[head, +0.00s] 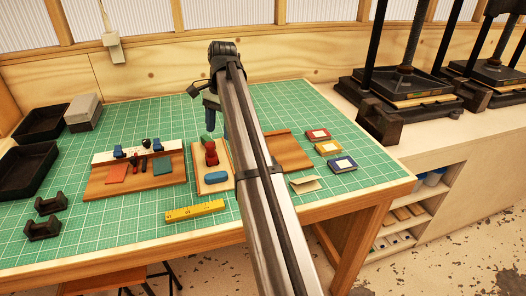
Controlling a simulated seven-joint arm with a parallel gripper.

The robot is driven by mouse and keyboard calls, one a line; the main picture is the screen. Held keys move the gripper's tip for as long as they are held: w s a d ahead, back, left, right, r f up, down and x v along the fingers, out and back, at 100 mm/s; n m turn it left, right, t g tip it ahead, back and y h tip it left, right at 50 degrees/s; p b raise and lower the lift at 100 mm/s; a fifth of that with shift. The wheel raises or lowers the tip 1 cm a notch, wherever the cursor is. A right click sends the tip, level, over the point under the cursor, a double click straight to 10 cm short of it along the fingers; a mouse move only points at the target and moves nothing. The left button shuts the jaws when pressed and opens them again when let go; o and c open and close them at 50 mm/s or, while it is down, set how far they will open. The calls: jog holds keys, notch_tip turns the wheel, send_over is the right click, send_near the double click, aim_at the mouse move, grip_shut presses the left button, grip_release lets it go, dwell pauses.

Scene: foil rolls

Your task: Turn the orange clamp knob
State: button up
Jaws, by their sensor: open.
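A small red fixture (210,153) stands on a narrow wooden board (199,170). I cannot make out a distinct orange knob; this red piece is the closest match, and its details are too small to tell. My gripper (211,121) points down over the back of the table, above and behind the red fixture in the picture. It is open, and nothing shows held in it. My arm crosses the middle of the view and hides part of the gripper and of the table behind.
The green mat (130,225) has free room in front. A blue-topped block (216,177) and a yellow ruler (195,211) lie near the red fixture. A board with blue clamps (118,152) is left, small books (327,148) right, dark trays (28,170) far left.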

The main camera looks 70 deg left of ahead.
jog(key=w+d+r+m+t+y, duration=0.1)
jog(key=w+d+r+m+t, duration=0.2)
jog(key=w+m+t, duration=0.35)
jog(key=shift+m, duration=0.35)
jog(key=x, duration=1.3)
jog(key=shift+w+a+f, duration=0.1)
jog(key=shift+w+f, duration=0.1)
jog(key=shift+f, duration=0.05)
jog(key=c, duration=1.1)
jog(key=shift+o, duration=0.2)
